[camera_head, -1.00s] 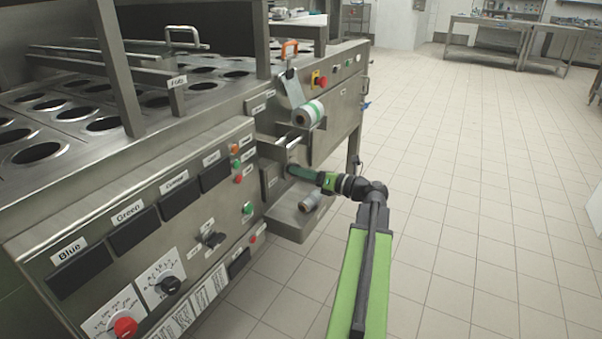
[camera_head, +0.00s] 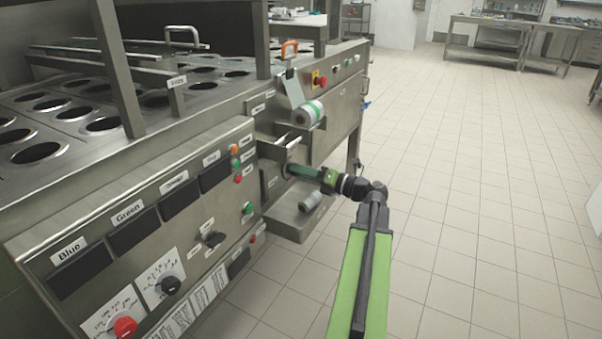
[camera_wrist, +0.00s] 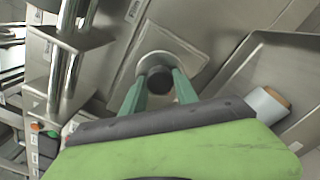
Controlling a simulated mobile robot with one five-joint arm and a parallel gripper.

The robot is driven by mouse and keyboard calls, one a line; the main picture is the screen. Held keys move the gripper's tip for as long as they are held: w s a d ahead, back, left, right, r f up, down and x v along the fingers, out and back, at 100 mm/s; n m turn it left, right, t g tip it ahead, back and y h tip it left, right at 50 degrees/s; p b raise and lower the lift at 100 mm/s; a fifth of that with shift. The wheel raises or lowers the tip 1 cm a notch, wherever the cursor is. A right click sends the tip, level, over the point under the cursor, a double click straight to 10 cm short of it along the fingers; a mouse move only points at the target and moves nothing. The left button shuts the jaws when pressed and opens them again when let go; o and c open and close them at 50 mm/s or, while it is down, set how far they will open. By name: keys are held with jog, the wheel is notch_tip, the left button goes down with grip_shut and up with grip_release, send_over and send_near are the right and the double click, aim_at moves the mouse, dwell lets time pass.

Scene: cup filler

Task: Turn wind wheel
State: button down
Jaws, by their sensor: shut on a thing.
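The wind wheel is a round grey disc with a dark knob (camera_wrist: 159,79) at its middle, set in a metal panel in the wrist view. My gripper (camera_wrist: 157,76) has its two green fingers on either side of this knob and is shut on it. In the head view my gripper (camera_head: 291,170) reaches from the right to the machine's side, just under a protruding metal bracket. The wheel itself is hidden there behind the fingers and bracket.
A metal tray (camera_head: 275,222) with a film roll (camera_head: 311,201) lies just below my gripper. Another roll (camera_head: 308,113) hangs above, near the bracket (camera_head: 281,147). The control panel (camera_head: 150,245) stands at left. The tiled floor (camera_head: 470,190) at right is clear.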

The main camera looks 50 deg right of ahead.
jog(key=c, duration=0.9)
grip_release()
jog(key=shift+c, duration=0.2)
jog(key=v, duration=1.7)
jog(key=shift+s, duration=0.25)
jog(key=shift+f, duration=0.1)
